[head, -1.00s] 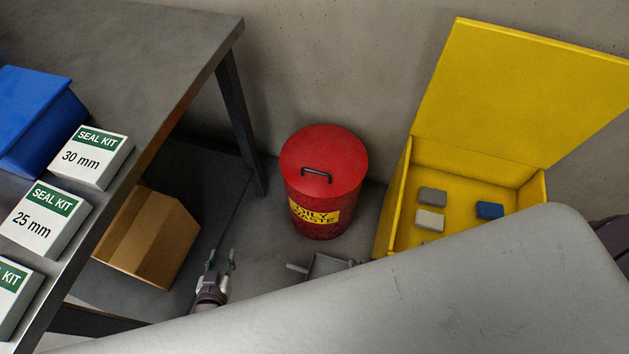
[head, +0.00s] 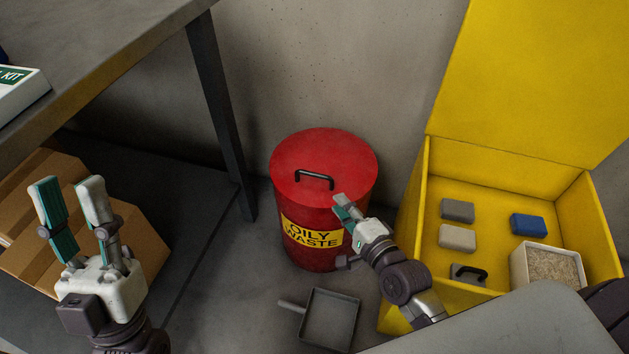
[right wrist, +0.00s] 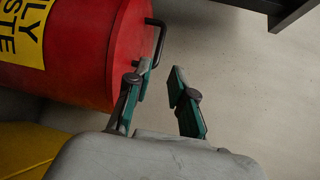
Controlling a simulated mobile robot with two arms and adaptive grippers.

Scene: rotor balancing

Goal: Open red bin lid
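The red bin (head: 302,247) stands on the floor against the wall with its lid (head: 290,158) closed. A black handle (head: 314,175) is on top of the lid, and a yellow label reads OILY WASTE. In the head view my right gripper (head: 343,206) is in front of the bin's right side, near the lid rim. In the right wrist view my right gripper (right wrist: 158,82) is open and empty, with the lid handle (right wrist: 155,45) just beyond its fingers. My left gripper (head: 72,198) is open and empty at the left, in front of the cardboard box.
An open yellow bin (head: 409,215) with several small blocks and a tray of granules stands right of the red bin. A dustpan (head: 330,318) lies on the floor in front. A workbench (head: 110,50) and cardboard box (head: 150,215) are at left.

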